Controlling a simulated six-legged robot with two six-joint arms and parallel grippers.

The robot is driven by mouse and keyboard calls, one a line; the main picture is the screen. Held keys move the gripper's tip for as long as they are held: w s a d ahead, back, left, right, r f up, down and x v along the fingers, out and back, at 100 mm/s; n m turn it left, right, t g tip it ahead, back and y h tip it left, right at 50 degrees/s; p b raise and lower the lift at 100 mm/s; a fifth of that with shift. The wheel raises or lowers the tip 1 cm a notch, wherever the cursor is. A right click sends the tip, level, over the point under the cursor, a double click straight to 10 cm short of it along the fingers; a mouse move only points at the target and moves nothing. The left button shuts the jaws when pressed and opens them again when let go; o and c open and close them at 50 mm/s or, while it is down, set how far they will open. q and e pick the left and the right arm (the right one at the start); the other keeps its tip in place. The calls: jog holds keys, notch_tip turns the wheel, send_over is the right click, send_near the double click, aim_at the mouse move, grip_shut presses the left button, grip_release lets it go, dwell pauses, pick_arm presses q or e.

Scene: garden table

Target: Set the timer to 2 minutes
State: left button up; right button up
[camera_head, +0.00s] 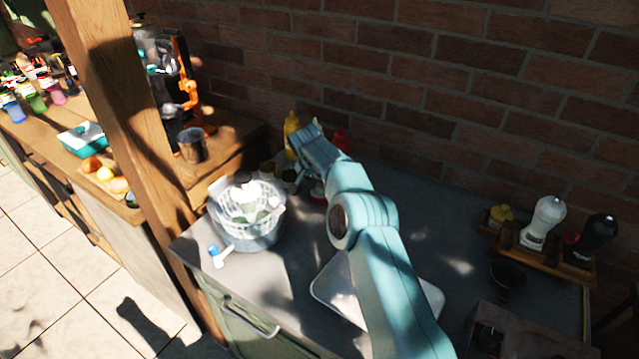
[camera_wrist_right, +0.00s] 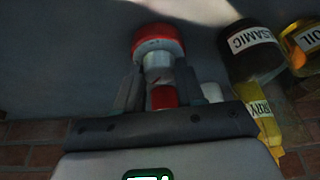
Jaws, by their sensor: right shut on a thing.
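A red and pale-grey round object, seemingly the timer (camera_wrist_right: 158,45), is between the fingers of my right gripper (camera_wrist_right: 160,78) in the wrist view. The gripper is shut on it, with a red part between the fingers and a wider red end beyond them. In the head view a bit of red, likely the same timer (camera_head: 318,193), shows low beside my right arm at the back of the grey counter. The arm hides most of the gripper there. The timer's markings cannot be read. My left gripper is in neither view.
A salad spinner (camera_head: 247,212) stands left of the arm on the counter (camera_head: 420,190). A white tray (camera_head: 335,285) lies partly under the arm. Balsamic (camera_wrist_right: 252,55), oil (camera_wrist_right: 305,42) and yellow (camera_wrist_right: 266,122) bottles stand close by. A bottle rack (camera_head: 545,250) is at the right.

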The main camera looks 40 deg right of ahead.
jog(key=o, duration=1)
jog(key=b+v, duration=0.2)
jog(key=v, duration=1.4)
jog(key=shift+r, duration=0.2)
